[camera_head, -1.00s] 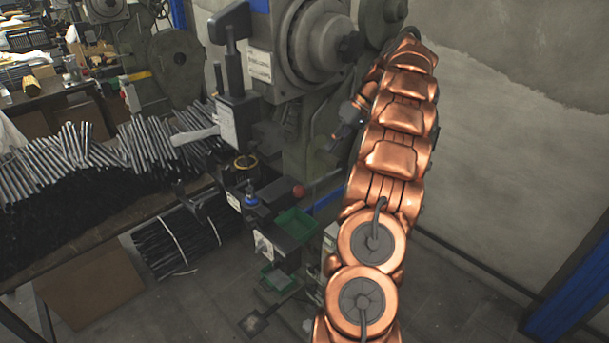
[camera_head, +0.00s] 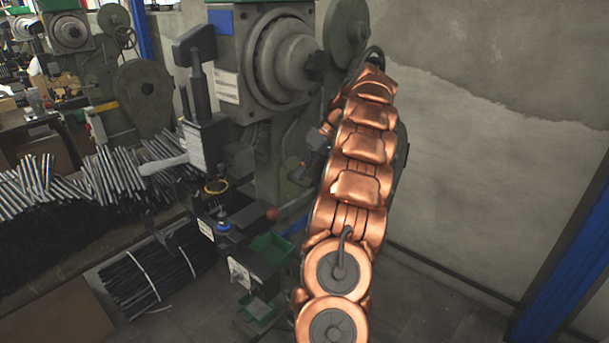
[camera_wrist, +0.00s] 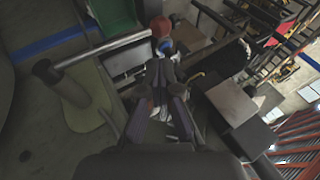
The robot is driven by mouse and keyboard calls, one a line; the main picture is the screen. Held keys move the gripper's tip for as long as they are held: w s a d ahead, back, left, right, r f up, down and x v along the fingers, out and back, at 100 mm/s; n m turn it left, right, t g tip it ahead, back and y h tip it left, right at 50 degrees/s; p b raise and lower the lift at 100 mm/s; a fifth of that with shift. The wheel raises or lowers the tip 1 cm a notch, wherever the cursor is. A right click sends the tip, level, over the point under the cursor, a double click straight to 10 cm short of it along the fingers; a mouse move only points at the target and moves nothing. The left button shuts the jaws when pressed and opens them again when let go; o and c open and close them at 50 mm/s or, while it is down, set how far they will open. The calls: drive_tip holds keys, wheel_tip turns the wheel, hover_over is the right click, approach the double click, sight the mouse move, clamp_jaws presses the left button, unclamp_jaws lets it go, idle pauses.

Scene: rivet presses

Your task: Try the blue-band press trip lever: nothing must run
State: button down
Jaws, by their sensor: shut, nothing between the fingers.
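The press with a blue band (camera_head: 221,20) stands in the middle of the head view. A lever with a red ball knob (camera_head: 271,214) sticks out low on its front. In the wrist view the red ball (camera_wrist: 160,27) ends a straight grey rod (camera_wrist: 105,47) that comes in from the left. My gripper (camera_wrist: 160,85) is shut and empty, and its dark fingers point toward the ball with a gap that I cannot judge. In the head view my gripper (camera_head: 299,171) is small and dark, above and right of the ball. No motion of the press can be made out.
A blue knob (camera_head: 223,226) and a green tray (camera_head: 270,247) sit close to the lever. A bench with many metal rods (camera_head: 110,175) is at left, with bundled rods (camera_head: 150,280) below it. Another press (camera_head: 143,95) stands behind. A bare wall (camera_head: 480,160) is at right.

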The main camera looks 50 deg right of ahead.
sight(293, 200)
drive_tip(key=x, duration=1.1)
drive_tip(key=shift+b, duration=0.4)
idle(0.3)
